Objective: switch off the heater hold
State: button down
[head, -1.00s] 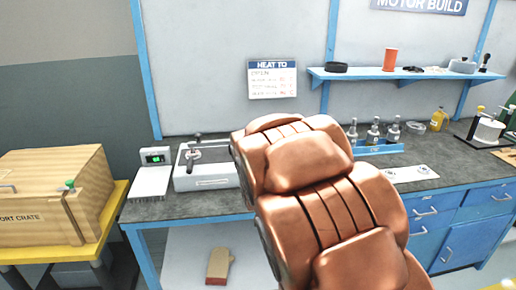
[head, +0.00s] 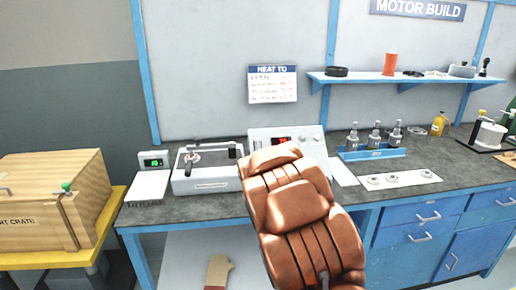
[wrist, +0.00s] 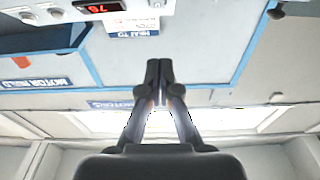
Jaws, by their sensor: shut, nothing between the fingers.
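A white control unit with a red lit display and round knobs (head: 312,146) stands at the back of the bench, partly behind my copper-coloured arm in the head view. The same unit shows upside down at the top of the wrist view (wrist: 50,12), its display lit and a knob beside it. No switch marked for heater hold can be made out. A white bench device with a dark bar across its top and a ring on it (head: 208,183) stands left of it. My gripper (wrist: 158,65) is shut and empty, apart from the unit; the head view does not show its fingers.
A scale with a green display (head: 150,185) stands at the bench's left end. A blue rack with several metal parts (head: 375,153) and a white sheet with small parts (head: 400,181) lie to the right. A "HEAT TO" chart (head: 272,84) hangs above. A wooden crate (head: 50,205) stands left.

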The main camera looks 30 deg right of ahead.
jog(key=p, duration=0.2)
send_near(256, 142)
notch_tip(256, 142, up, 4)
jog(key=w+d, duration=0.2)
jog(key=w, duration=0.1)
jog(key=shift+w+f, duration=0.45)
jog(key=shift+f, duration=0.3)
jog(key=shift+w+d+f+p, duration=0.3)
jog(key=shift+w+d+f, duration=0.1)
jog(key=shift+w+f, duration=0.4)
jog(key=shift+w, duration=0.2)
